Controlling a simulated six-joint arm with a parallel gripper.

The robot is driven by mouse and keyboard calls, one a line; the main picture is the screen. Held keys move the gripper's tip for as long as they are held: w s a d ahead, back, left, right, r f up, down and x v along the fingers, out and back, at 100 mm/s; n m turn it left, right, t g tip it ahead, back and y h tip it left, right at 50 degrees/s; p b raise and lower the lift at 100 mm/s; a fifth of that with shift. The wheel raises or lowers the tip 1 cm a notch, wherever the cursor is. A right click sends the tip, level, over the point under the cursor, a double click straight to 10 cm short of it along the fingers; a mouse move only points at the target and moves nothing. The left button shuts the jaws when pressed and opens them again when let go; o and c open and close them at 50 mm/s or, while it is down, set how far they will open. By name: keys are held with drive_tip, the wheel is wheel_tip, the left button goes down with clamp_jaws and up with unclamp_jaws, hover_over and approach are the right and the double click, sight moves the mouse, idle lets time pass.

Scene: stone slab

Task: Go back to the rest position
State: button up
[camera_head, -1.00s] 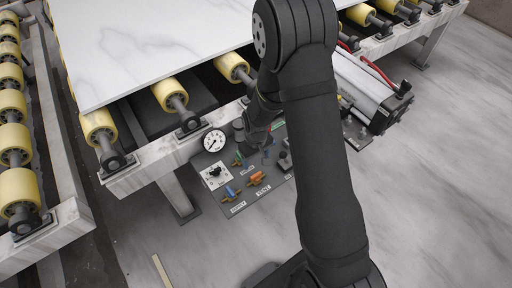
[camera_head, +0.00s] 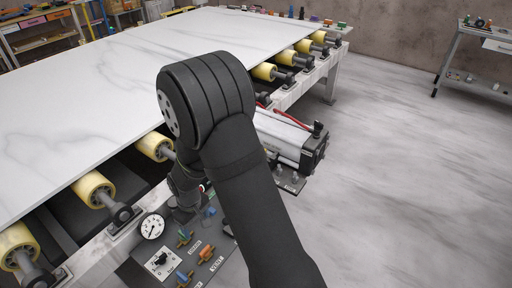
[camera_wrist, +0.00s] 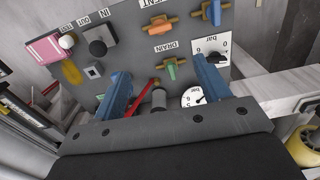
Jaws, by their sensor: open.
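My gripper (camera_wrist: 160,72) shows in the wrist view as two blue fingers spread apart, with nothing between them. It faces a grey control panel (camera_wrist: 118,30) with an orange valve handle (camera_wrist: 158,24), a green valve handle (camera_wrist: 171,70), a pressure gauge (camera_wrist: 193,97) and a dark knob (camera_wrist: 99,40). A red lever (camera_wrist: 143,98) shows between the fingers, near a grey cylindrical part. In the head view my arm crosses the middle and hides the fingers. The panel (camera_head: 212,262) with its gauge (camera_head: 151,227) lies at the lower left of my arm.
A large white stone slab (camera_head: 110,75) rests on a conveyor with yellow rollers (camera_head: 93,189). A grey pneumatic cylinder (camera_head: 285,138) with red hoses sits right of my arm. A side table (camera_head: 487,38) stands at the back right. The floor (camera_head: 400,170) on the right is clear.

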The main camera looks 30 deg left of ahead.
sight(205, 250)
wheel_tip(205, 250, down, 17)
drive_tip(key=shift+f, duration=0.15)
idle(0.9)
drive_tip(key=shift+f, duration=0.1)
drive_tip(key=shift+n, duration=0.8)
wheel_tip(205, 250, up, 18)
drive_tip(key=shift+f, duration=0.25)
idle(2.2)
